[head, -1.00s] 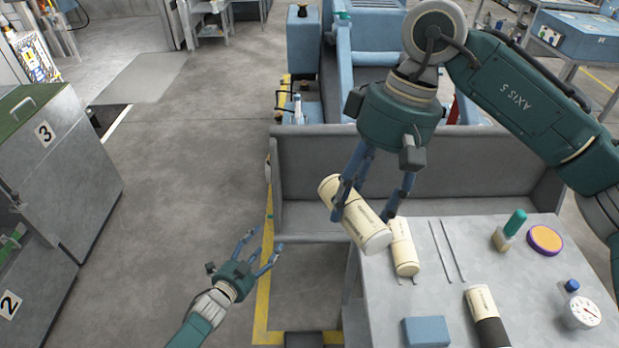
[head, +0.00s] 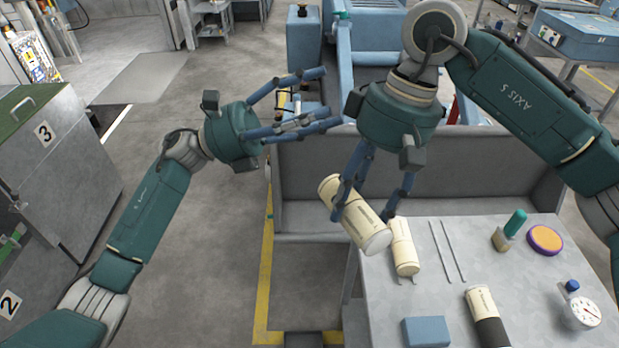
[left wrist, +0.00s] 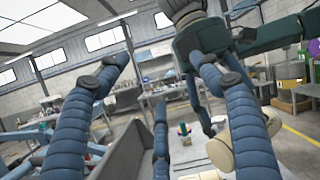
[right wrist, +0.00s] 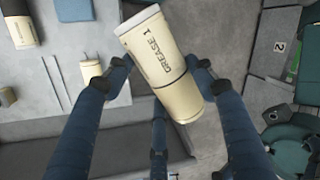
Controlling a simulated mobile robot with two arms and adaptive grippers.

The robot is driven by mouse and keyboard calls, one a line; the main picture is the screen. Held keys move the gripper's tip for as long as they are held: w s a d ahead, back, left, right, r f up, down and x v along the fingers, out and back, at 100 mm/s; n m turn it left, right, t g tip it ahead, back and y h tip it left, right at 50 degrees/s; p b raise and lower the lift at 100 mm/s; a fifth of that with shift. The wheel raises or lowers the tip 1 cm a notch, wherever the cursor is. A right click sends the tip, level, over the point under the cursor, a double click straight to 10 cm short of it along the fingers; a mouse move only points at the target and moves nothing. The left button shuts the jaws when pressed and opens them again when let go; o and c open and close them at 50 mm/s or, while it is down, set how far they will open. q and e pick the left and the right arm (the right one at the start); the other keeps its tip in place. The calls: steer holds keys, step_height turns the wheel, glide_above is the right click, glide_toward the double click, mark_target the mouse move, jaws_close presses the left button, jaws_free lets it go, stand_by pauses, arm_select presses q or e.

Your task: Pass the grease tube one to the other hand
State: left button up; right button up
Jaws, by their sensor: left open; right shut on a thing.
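The cream grease tube one (head: 364,228) is held tilted above the left edge of the table. My right gripper (head: 370,207) is shut on it from above. In the right wrist view the tube (right wrist: 160,62), marked "GREASE 1", lies between the fingers. My left gripper (head: 325,98) is open and empty, up and to the left of the tube, and apart from it. In the left wrist view, my right gripper (left wrist: 207,118) and a cream part of the tube (left wrist: 220,152) show beyond my open fingers, partly hidden by one finger.
The grey table (head: 400,297) holds another cream tube (head: 403,250), a cream-and-black tube (head: 485,315), thin rods (head: 447,250), a blue block (head: 427,331), a green-handled brush (head: 510,229), a round tin (head: 545,240) and a gauge (head: 582,311). A grey bin (head: 300,185) stands behind.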

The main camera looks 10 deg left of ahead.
arm_select(q)
steer(key=s+d+r+m+g+y, duration=0.2)
steer(key=s+r+m+g, duration=0.15)
steer(key=s+m, duration=0.2)
arm_select(e)
steer(key=shift+s, duration=0.1)
arm_select(q)
steer(key=m+t+y, duration=0.2)
steer(key=m+y, duration=0.8)
steer(key=m, duration=0.1)
glide_toward(358, 214)
steer(key=shift+m, duration=0.25)
steer(key=x, duration=1.2)
steer(key=shift+d+f, duration=0.15)
steer(key=shift+c, duration=0.5)
